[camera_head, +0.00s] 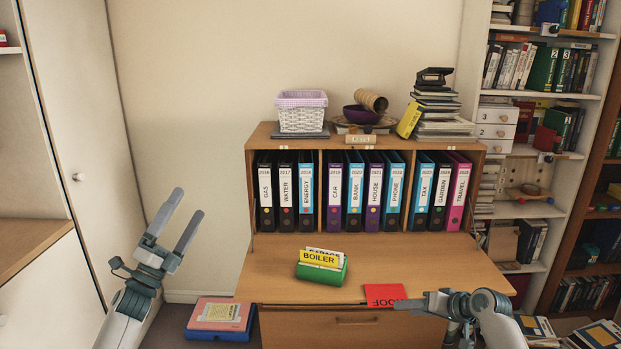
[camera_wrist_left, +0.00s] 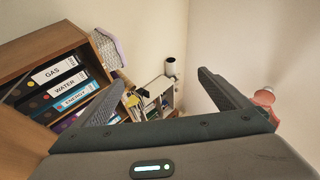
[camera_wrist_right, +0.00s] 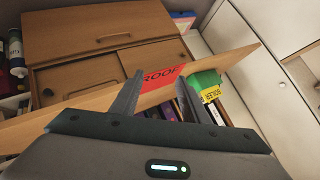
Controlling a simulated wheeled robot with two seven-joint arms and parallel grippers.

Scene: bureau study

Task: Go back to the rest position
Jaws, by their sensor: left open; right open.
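My left gripper (camera_head: 186,222) is open and empty, raised to the left of the bureau, with its fingers pointing up. In the left wrist view its open fingers (camera_wrist_left: 165,100) show nothing between them. My right gripper (camera_head: 412,304) is open at the front right of the desk leaf (camera_head: 270,270), close to a red card marked ROOF (camera_head: 384,294). In the right wrist view its fingers (camera_wrist_right: 158,95) appear in front of the leaf edge and the red card (camera_wrist_right: 160,78). Whether they touch the card I cannot tell.
A green box (camera_head: 322,275) with a yellow BOILER card (camera_head: 320,259) stands on the leaf. Several labelled binders (camera_head: 375,192) fill the bureau shelf. A basket (camera_head: 302,113) and stacked books (camera_head: 438,110) are on top. Folders (camera_head: 220,316) lie on the floor.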

